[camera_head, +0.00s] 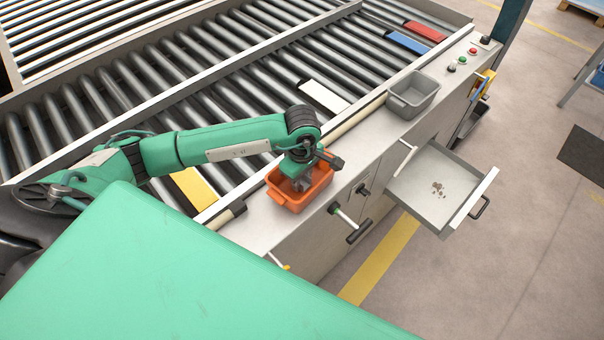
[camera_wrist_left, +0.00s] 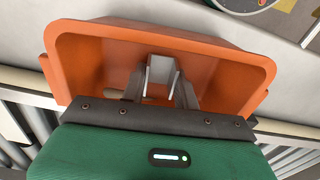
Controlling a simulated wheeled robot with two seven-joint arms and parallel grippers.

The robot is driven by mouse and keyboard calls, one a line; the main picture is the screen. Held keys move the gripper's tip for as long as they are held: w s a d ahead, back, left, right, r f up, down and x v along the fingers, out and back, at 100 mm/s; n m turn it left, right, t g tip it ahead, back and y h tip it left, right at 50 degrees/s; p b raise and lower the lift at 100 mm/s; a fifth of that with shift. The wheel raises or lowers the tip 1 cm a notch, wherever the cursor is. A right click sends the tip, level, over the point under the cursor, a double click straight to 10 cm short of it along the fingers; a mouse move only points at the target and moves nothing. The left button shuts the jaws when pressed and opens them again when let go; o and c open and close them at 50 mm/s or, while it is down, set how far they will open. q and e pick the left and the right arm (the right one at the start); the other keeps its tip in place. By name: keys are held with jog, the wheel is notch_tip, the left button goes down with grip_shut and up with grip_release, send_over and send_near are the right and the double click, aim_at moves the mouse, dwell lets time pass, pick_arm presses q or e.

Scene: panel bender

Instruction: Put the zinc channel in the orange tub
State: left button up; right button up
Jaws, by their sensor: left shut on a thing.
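The orange tub (camera_head: 283,200) stands on the pale ledge beside the rollers. It also fills much of the left wrist view (camera_wrist_left: 75,60). My left gripper (camera_head: 299,184) points down into the tub from above. In the left wrist view its jaws (camera_wrist_left: 160,80) are shut on the zinc channel (camera_wrist_left: 161,72), a small grey folded piece. The channel is within the tub's rim in that view; I cannot tell whether it touches the floor of the tub. In the head view the arm and gripper mostly hide it. My right gripper is not in view.
A grey bin (camera_head: 414,92) stands farther along the ledge. An open drawer (camera_head: 425,205) with small bits in it juts out from the cabinet. Handles stick out below the tub. Yellow (camera_head: 195,187), white (camera_head: 323,96), blue (camera_head: 408,41) and red (camera_head: 424,31) strips lie by the rollers.

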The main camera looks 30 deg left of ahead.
pick_arm(q)
jog(key=shift+f, duration=0.1)
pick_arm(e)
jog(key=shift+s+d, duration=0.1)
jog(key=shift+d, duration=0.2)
pick_arm(q)
jog(key=shift+f+b, duration=0.15)
jog(key=shift+b, duration=0.15)
jog(key=o, duration=1)
jog(key=shift+c, duration=0.2)
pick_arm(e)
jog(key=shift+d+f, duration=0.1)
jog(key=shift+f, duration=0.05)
pick_arm(q)
jog(key=shift+r, duration=0.25)
notch_tip(320, 180, up, 12)
jog(key=b, duration=0.4)
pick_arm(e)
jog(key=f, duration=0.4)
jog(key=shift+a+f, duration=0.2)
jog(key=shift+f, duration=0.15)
